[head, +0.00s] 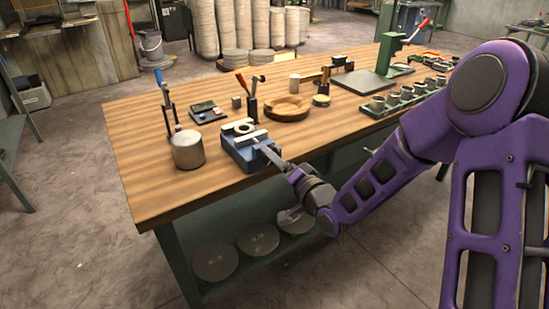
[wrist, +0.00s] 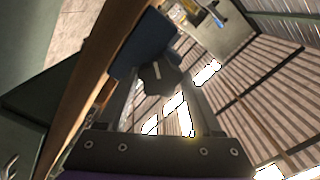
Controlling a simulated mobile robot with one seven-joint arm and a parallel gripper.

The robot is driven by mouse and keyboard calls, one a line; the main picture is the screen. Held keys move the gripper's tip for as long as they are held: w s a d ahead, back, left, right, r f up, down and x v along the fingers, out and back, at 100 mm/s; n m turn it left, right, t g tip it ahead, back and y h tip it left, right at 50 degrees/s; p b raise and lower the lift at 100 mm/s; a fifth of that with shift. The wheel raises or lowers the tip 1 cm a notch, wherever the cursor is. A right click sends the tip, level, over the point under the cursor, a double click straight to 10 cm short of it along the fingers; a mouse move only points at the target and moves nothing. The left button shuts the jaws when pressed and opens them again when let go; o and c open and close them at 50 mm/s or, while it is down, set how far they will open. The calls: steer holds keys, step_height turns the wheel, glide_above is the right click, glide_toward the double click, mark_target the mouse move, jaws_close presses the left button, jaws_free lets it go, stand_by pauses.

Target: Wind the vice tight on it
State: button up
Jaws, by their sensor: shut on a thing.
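The blue vice (head: 236,154) stands at the front edge of the wooden bench, with pale jaws on top. A pale ring-shaped piece (head: 243,128) sits at the jaws; I cannot tell how firmly they touch it. My gripper (head: 270,154) reaches the front of the vice from the lower right. In the wrist view, its two fingers (wrist: 162,90) are on either side of a dark grey part at the vice's front (wrist: 158,82), which looks like the handle hub, and are shut on it. The blue vice body (wrist: 146,45) is just beyond. The fingertips are partly hidden.
A tray of cups (head: 400,98) is to the right. The bench's left front corner (head: 150,205) is clear.

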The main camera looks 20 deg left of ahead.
stand_by(0.5)
steer(key=o, duration=1.4)
steer(key=p+v, duration=0.9)
steer(key=v, duration=0.8)
steer(key=shift+s+d, duration=0.1)
steer(key=shift+d, duration=0.1)
